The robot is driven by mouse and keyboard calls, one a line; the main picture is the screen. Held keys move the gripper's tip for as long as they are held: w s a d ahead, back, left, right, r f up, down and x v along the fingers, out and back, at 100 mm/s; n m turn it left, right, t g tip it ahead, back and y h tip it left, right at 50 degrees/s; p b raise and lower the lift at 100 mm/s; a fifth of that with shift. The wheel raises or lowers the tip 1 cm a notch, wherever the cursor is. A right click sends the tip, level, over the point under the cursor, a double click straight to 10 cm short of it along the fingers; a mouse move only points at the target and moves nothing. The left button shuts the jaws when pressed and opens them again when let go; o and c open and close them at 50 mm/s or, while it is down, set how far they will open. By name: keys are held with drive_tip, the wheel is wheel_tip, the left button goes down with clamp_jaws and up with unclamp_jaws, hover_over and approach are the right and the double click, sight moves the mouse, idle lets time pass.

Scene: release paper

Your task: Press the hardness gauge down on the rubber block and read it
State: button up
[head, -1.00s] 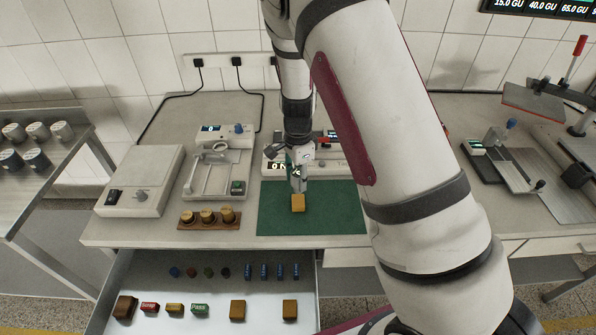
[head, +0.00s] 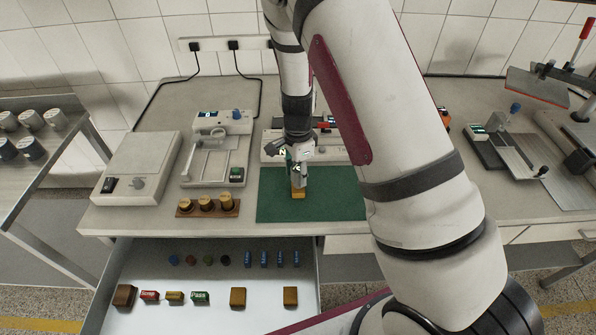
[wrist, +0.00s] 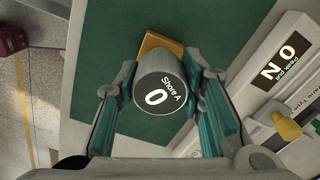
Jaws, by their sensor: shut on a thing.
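My gripper (wrist: 160,92) is shut on the hardness gauge (wrist: 158,97), a dark grey round body seen from above in the wrist view. Its white display reads "Shore A" and "0". The rubber block is a tan square piece (head: 298,193) on the green mat (head: 335,208). In the wrist view an edge of the block (wrist: 151,43) shows beyond the gauge, and the gauge hides the rest. In the head view my gripper (head: 298,179) is right above the block. I cannot tell whether the gauge touches it.
A white instrument (wrist: 274,75) with a display reading "0 N" and a yellow knob stands behind the mat. An open drawer (head: 215,318) in front holds several small blocks. Left of the mat are brass weights (head: 206,204) on a wooden stand. The mat's right part is clear.

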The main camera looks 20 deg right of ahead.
drive_tip(key=shift+f, duration=0.5)
idle(2.3)
drive_tip(key=shift+r, duration=0.1)
drive_tip(key=o, duration=1.2)
drive_tip(key=shift+c, duration=0.2)
